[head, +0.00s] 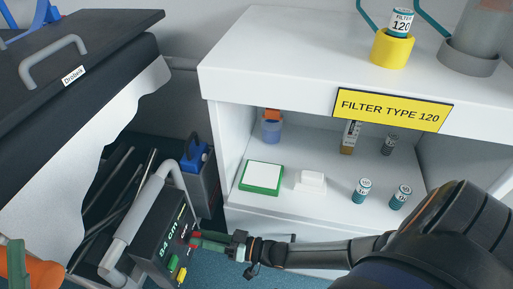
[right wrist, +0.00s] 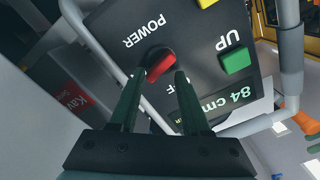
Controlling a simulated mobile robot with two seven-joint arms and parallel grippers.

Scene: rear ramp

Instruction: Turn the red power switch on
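The red power switch (right wrist: 161,65) is a red knob on a dark control panel (head: 165,232), beside the word POWER. In the right wrist view my right gripper (right wrist: 161,76) has its two dark green fingers apart, one on each side of the knob. I cannot tell whether either finger touches it. In the head view my right gripper (head: 197,239) reaches the panel from the right and largely covers the switch. The panel display reads 84 cm. Fingers partly hide the lettering near the knob.
A green UP button (right wrist: 236,60) and a yellow button (right wrist: 207,2) sit near the switch. A grey tube rail (head: 125,225) frames the panel. A white shelf (head: 250,55) with filters stands behind.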

